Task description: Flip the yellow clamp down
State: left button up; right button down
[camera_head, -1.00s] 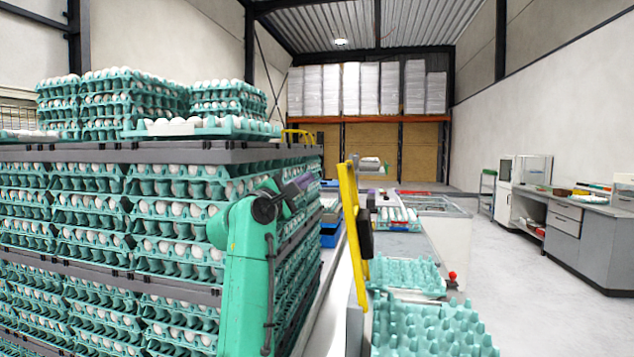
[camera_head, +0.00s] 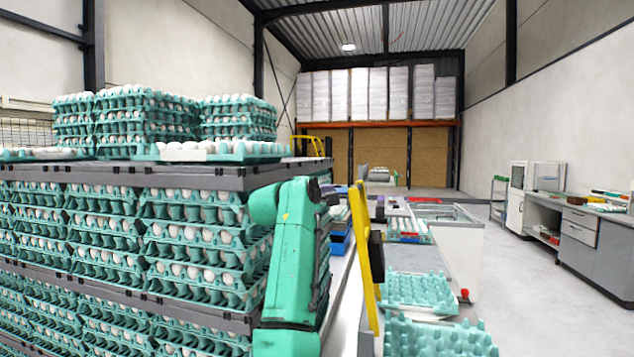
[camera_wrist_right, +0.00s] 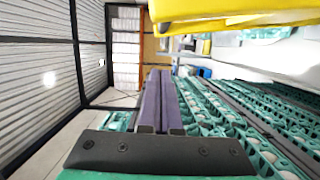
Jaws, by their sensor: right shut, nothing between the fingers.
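The yellow clamp (camera_head: 362,250) is a long bar standing nearly upright, tilted slightly, at the near left edge of the grey table line in the head view. A dark block sits on its right side. A large yellow piece, apparently the clamp, also crosses the top of the right wrist view (camera_wrist_right: 235,14). My right gripper (camera_wrist_right: 160,78) has purple fingers that lie together, shut and empty, apart from the yellow piece. In the head view the gripper (camera_head: 332,190) is largely hidden behind my green arm, just left of the clamp. My left gripper is not in view.
Tall stacks of green egg trays (camera_head: 200,235) with grey dividers (camera_head: 130,176) fill the left side, close to my right arm. Empty green trays (camera_head: 420,290) lie right of the clamp. A yellow frame (camera_head: 307,146) stands behind the stacks. Open floor lies at right.

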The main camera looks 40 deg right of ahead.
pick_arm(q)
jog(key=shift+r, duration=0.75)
pick_arm(e)
jog(key=s+d, duration=0.2)
jog(key=d, duration=0.1)
jog(key=shift+s+d, duration=0.25)
jog(key=shift+s, duration=0.05)
jog(key=shift+f, duration=0.1)
